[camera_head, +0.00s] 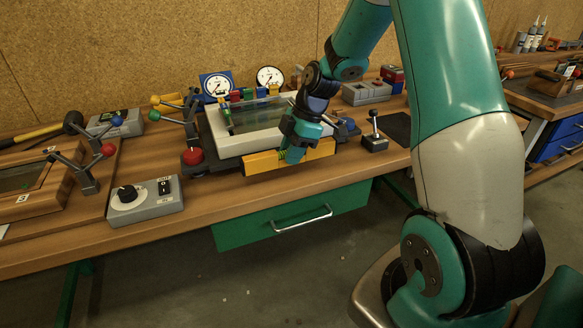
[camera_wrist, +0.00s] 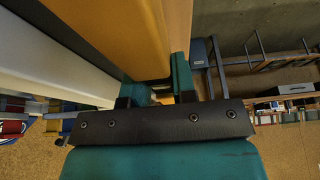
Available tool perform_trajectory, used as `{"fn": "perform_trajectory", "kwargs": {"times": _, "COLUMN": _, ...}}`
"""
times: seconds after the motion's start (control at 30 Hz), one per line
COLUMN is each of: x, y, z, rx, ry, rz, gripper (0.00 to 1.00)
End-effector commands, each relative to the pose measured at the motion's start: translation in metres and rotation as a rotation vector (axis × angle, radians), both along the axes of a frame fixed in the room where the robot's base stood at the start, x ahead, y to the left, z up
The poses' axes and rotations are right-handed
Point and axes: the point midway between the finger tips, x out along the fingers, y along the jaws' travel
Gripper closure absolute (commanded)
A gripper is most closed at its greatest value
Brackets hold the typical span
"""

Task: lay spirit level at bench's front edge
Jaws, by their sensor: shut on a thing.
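The spirit level, a yellow bar (camera_head: 262,163), runs along the front side of the grey-white framed glass (camera_head: 248,140), near the bench's front edge (camera_head: 230,193). My gripper (camera_head: 293,155) reaches down over the bar and is shut on it, right of its middle. In the wrist view the yellow bar (camera_wrist: 165,30) passes between the fingers of my gripper (camera_wrist: 160,85), with the pale frame (camera_wrist: 50,68) close beside it. I cannot tell whether the bar touches the bench or the frame. My gripper hides part of the bar.
A grey control box with a black knob (camera_head: 145,200) and a red knob (camera_head: 193,156) stand left of the frame. A small joystick box (camera_head: 374,142) stands to the right. Two dial gauges (camera_head: 217,86) are behind. A green drawer (camera_head: 275,222) is below the bench top.

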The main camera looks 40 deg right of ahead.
Motion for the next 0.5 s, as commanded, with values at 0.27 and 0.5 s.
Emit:
{"fn": "perform_trajectory", "kwargs": {"times": 0.27, "x": -0.001, "y": -0.001, "z": -0.035, "rx": 0.002, "ry": 0.003, "rz": -0.003, "gripper": 1.00}}
{"fn": "perform_trajectory", "kwargs": {"times": 0.5, "x": 0.000, "y": -0.001, "z": -0.048, "rx": -0.002, "ry": -0.002, "rz": -0.003, "gripper": 1.00}}
